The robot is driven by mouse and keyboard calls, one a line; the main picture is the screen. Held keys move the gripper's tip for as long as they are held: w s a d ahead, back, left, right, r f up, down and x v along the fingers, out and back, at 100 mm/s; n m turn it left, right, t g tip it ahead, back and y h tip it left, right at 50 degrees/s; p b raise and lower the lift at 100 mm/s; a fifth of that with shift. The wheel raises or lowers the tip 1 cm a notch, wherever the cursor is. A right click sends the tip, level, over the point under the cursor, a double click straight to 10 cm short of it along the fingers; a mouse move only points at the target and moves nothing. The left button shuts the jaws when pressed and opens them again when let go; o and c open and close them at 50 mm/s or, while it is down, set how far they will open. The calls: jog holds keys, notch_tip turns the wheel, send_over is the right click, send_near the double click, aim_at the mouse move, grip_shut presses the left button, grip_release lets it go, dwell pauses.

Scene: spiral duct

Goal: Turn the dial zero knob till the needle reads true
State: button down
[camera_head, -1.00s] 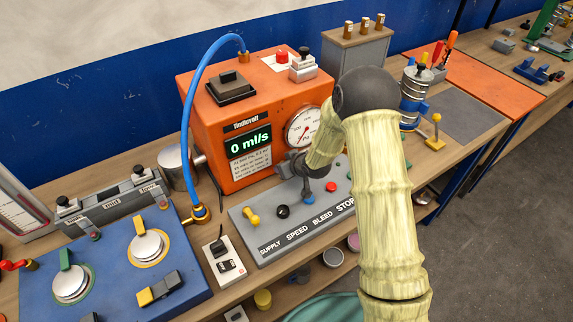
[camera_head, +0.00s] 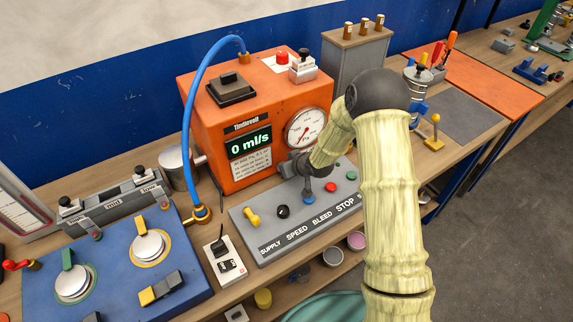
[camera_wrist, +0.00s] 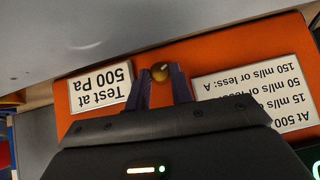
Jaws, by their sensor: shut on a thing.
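The dial (camera_head: 306,129) is a round white gauge marked Pa on the front of the orange machine (camera_head: 205,135). Its thin red needle shows, but the exact reading is too small to tell. In the wrist view a small brass-coloured zero knob (camera_wrist: 161,73) sits on the orange front, between two printed labels. My gripper (camera_wrist: 161,80) has its two dark fingers closed on either side of this knob. In the head view my gripper (camera_head: 287,167) is at the machine's front below the dial, and hides the knob there.
A grey control panel (camera_head: 270,243) with a yellow lever, knobs and buttons lies just below my gripper. A green display (camera_head: 248,140) reads 0 ml/s. A blue hose (camera_head: 187,110) arches down to a blue fixture (camera_head: 110,285) at left. A grey box (camera_head: 352,60) stands behind.

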jog(key=shift+w+d+r+m+g+y+p, duration=0.15)
jog(key=shift+m+y+p, duration=0.15)
jog(key=shift+p, duration=0.4)
jog(key=shift+s+d+r+m+g+y+p, duration=0.1)
jog(key=shift+m+g+y+p, duration=0.15)
jog(key=shift+p, duration=0.45)
jog(key=shift+w+d+f+m+y+p, duration=0.1)
jog(key=shift+m+y+p, duration=0.1)
jog(key=shift+y+p, duration=0.25)
jog(key=shift+w+f+m+y+p, duration=0.15)
jog(key=shift+y+p, duration=0.15)
jog(key=shift+p, duration=0.25)
jog(key=shift+d+f+m+g+y, duration=0.1)
jog(key=shift+f+m+g+y, duration=0.1)
jog(key=shift+m+g+y, duration=0.25)
jog(key=shift+y+b, duration=0.35)
jog(key=shift+b, duration=0.15)
jog(key=shift+g, duration=0.25)
jog(key=c, duration=1.2)
grip_release()
jog(key=shift+c, duration=0.2)
jog(key=shift+b, duration=0.3)
